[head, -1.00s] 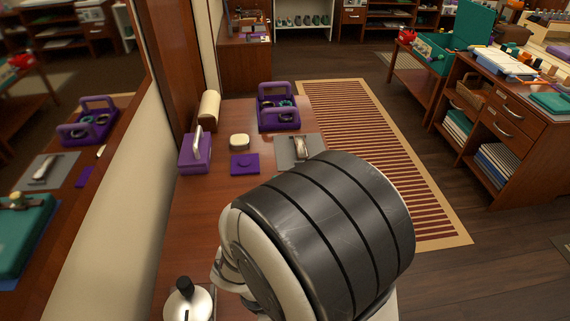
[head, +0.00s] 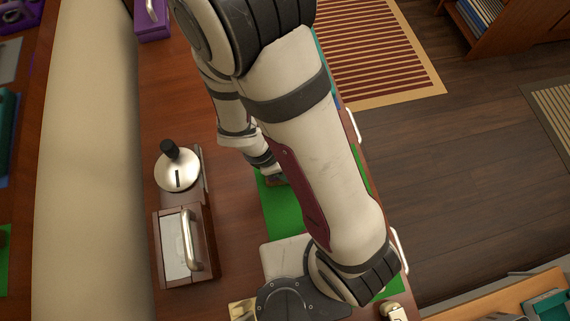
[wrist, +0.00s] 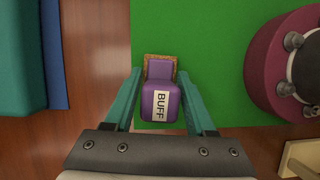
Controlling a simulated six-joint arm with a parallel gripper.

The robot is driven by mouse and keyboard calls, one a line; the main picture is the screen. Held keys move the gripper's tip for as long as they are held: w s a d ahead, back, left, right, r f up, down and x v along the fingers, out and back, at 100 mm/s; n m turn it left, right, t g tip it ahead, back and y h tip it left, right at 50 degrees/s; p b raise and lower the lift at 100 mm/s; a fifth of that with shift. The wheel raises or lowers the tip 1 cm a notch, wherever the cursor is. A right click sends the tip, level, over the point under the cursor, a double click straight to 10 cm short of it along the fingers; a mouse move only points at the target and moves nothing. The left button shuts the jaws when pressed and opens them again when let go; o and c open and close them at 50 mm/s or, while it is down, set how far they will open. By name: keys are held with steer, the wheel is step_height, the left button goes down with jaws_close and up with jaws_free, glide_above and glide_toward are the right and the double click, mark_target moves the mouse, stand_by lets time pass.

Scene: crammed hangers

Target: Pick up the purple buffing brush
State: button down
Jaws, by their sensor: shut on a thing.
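The purple buffing brush (wrist: 152,108) is a purple block with a white "BUFF" label and a brown bristle edge at its far end. My gripper (wrist: 160,78) has its two teal fingers on either side of the brush and is shut on it. Behind the brush in the wrist view is a green mat (wrist: 210,60). I cannot tell whether the brush touches the mat. In the head view my arm covers most of the gripper, and the brush cannot be made out clearly.
A round dark-pink object (wrist: 262,75) stands right of the brush, and a teal object (wrist: 20,60) lies left. In the head view, a round tin with a black knob (head: 178,175) and a handled wooden box (head: 172,250) stand left of the green mat (head: 280,215).

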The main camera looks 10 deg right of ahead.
step_height(320, 180, up, 10)
steer(key=shift+r, duration=0.1)
steer(key=c, duration=0.8)
jaws_free()
steer(key=shift+c, duration=0.2)
jaws_close()
